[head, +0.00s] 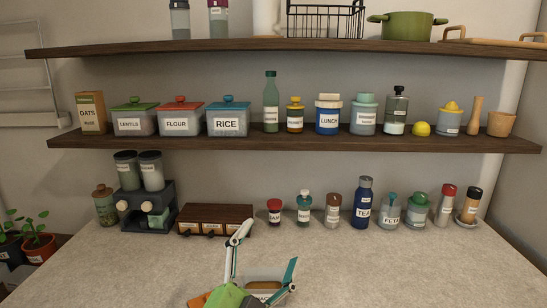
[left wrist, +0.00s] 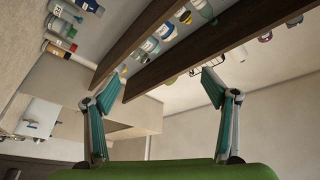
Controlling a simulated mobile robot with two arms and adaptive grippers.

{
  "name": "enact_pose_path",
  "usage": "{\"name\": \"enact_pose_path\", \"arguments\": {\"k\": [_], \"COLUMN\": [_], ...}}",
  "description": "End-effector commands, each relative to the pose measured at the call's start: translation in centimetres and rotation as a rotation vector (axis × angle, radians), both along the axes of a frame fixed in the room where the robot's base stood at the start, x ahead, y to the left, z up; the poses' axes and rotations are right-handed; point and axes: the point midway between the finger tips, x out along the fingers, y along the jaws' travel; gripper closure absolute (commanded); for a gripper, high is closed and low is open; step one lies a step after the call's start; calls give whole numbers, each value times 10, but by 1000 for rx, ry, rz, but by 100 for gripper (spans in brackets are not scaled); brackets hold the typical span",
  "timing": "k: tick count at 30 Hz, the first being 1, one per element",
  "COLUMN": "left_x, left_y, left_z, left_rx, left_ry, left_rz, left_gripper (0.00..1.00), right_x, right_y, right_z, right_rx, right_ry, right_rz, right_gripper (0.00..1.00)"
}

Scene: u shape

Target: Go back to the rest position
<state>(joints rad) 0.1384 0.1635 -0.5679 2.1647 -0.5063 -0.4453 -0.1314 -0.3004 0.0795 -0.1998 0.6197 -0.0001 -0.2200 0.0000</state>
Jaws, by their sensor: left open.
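My left gripper (head: 266,248) is at the bottom middle of the head view, over the counter. Its green body and two white-and-teal fingers show, spread wide apart with nothing between the tips. In the left wrist view the left gripper (left wrist: 162,82) is also open and empty, with the shelves appearing tilted beyond its fingers. My right gripper is in neither view.
The pale counter (head: 400,270) is clear at front right. A brown-topped item with a white label (head: 264,286) is partly hidden behind my left gripper. Bottles and jars, including the TEA bottle (head: 362,203), line the back. A drawer box (head: 215,219) and lower shelf (head: 300,142) are behind.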

Motion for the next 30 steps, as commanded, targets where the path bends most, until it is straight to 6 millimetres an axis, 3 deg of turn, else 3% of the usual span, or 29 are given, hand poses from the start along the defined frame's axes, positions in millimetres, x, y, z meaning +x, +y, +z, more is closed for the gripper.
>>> {"name": "enact_pose_path", "arguments": {"k": [1, 5, 8, 12, 18, 26, 27, 30], "left_x": [1, -12, -41, -101, -185, -279, -288, -277], "left_y": [23, 76, 110, 147, 177, 196, 198, 196], "left_z": [-34, -118, -181, -255, -315, -350, -356, -384], "left_rx": [-41, -125, -178, -235, -273, -291, -291, -285], "left_ry": [129, 442, 673, 976, 1288, 1578, 1608, 1611], "left_rz": [52, 178, 268, 381, 492, 593, 603, 602], "left_gripper": [22, 22, 22, 22, 22, 22, 22, 22], "right_x": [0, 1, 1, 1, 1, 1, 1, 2], "right_y": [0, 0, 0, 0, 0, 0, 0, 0], "right_z": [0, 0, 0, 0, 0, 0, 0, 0], "right_rx": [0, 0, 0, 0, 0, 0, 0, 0], "right_ry": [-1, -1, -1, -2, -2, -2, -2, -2], "right_rz": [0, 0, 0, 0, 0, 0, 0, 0], "right_gripper": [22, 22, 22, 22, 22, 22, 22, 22]}}
